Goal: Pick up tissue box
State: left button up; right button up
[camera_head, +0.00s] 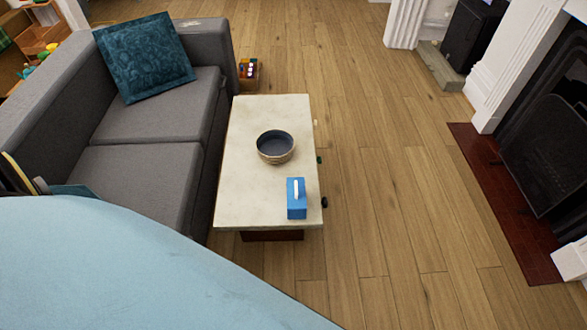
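A blue tissue box (297,208) with a white tissue slot on top stands near the front right corner of a pale stone-topped coffee table (245,185). A dark bowl (275,147) with a lighter, banded outside stands behind it, near the middle of the table. The box and the bowl are apart. Neither of my grippers shows in the head view.
A grey sofa (160,150) with a teal cushion (144,57) stands left of the table. A large light-blue surface (120,265) fills the lower left foreground.

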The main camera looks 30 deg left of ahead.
aim_at(296, 208)
jog(key=u, duration=0.8)
jog(key=i, duration=0.85)
jog(key=u, duration=0.85)
